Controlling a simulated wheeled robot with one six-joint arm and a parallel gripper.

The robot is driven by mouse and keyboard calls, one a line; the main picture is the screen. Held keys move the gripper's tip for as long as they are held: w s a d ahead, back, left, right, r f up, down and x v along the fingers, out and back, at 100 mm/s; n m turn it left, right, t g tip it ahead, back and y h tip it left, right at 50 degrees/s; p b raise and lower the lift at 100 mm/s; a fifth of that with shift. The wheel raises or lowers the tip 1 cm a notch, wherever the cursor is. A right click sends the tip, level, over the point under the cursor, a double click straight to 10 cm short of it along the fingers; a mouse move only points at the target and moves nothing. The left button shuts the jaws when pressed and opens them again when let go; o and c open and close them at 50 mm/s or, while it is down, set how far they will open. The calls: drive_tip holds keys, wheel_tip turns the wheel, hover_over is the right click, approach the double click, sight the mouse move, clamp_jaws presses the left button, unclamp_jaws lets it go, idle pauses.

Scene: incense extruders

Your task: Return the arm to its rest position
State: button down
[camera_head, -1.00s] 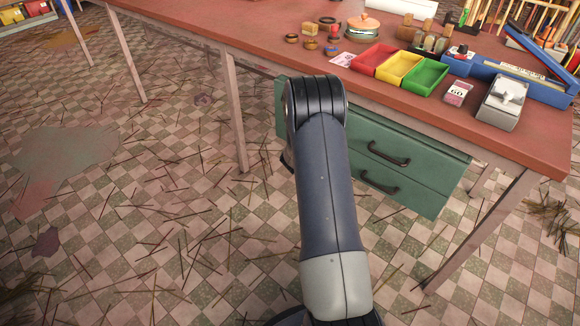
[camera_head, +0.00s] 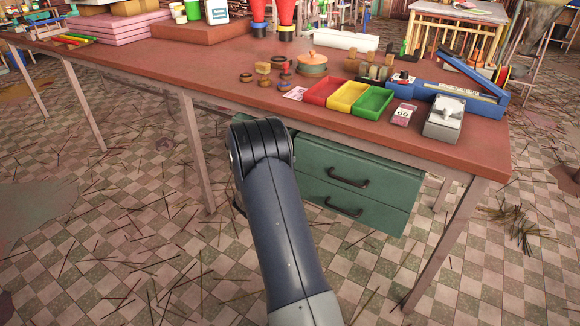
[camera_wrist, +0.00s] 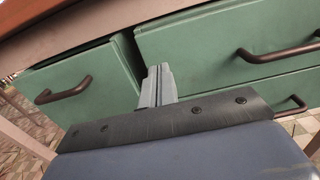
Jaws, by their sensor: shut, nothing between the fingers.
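My gripper (camera_wrist: 158,84) shows in the wrist view with its two grey fingers together and nothing between them. It points toward the green drawer unit (camera_wrist: 215,45) under the table, near the gap between the drawer fronts. I cannot tell how far the fingers are from the drawers. In the head view my arm is bent in front of the table, and the gripper is hidden behind it. The drawer unit also shows there (camera_head: 355,185), its drawers looking shut, with dark handles.
The red-brown table (camera_head: 180,75) stands ahead, its front edge close to my arm. It carries red, yellow (camera_head: 347,97) and green trays, a lidded pot (camera_head: 312,65), a scale (camera_head: 443,118) and a blue tool (camera_head: 445,95). The tiled floor (camera_head: 110,235) is littered with thin sticks.

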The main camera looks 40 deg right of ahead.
drive_tip(key=v, duration=0.9)
drive_tip(key=shift+p, duration=0.35)
drive_tip(key=shift+w+f, duration=0.1)
drive_tip(key=shift+w, duration=0.05)
